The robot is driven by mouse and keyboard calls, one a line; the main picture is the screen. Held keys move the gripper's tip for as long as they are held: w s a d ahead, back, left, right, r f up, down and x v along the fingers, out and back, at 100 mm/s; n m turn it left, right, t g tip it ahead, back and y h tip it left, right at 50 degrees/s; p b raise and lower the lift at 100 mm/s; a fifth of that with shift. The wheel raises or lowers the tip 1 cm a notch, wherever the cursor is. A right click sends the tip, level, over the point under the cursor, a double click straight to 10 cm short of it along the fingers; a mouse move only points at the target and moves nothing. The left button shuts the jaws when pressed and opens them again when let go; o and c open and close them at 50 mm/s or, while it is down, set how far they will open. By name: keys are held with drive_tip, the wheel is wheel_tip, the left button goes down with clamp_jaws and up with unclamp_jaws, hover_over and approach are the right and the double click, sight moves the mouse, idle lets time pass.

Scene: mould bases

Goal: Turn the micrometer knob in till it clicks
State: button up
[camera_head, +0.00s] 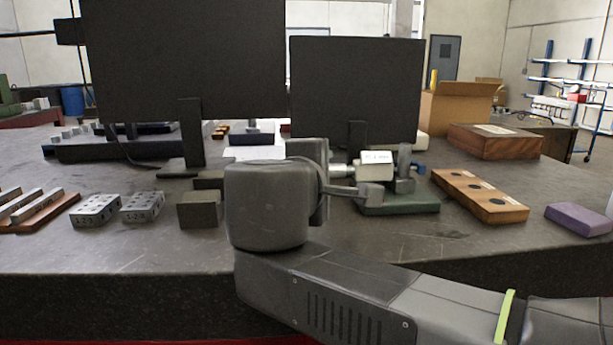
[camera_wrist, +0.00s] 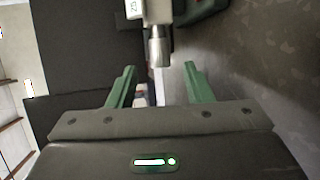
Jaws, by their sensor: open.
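The micrometer (camera_head: 375,170) has a pale body with a white label and sits in a dark green stand (camera_head: 400,204) right of my wrist in the head view. Its silver thimble (camera_head: 338,170) points left toward my wrist. In the wrist view the micrometer body (camera_wrist: 158,10) is at the top, and the silver knob (camera_wrist: 159,50) points down toward me. My gripper (camera_wrist: 160,67) is open, its two green fingers on either side of the knob's end, with gaps on both sides and no visible contact. In the head view my wrist hides most of the gripper.
Two dark monitors (camera_head: 357,90) stand behind. Left are grey gauge blocks (camera_head: 143,206) and a dark block (camera_head: 200,210). Right are a wooden tray with round recesses (camera_head: 455,183), a wooden box (camera_head: 494,146) and a purple block (camera_head: 578,219). The front right bench top is clear.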

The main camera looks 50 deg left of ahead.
drive_tip(key=p+v, duration=0.2)
drive_tip(key=v, duration=0.8)
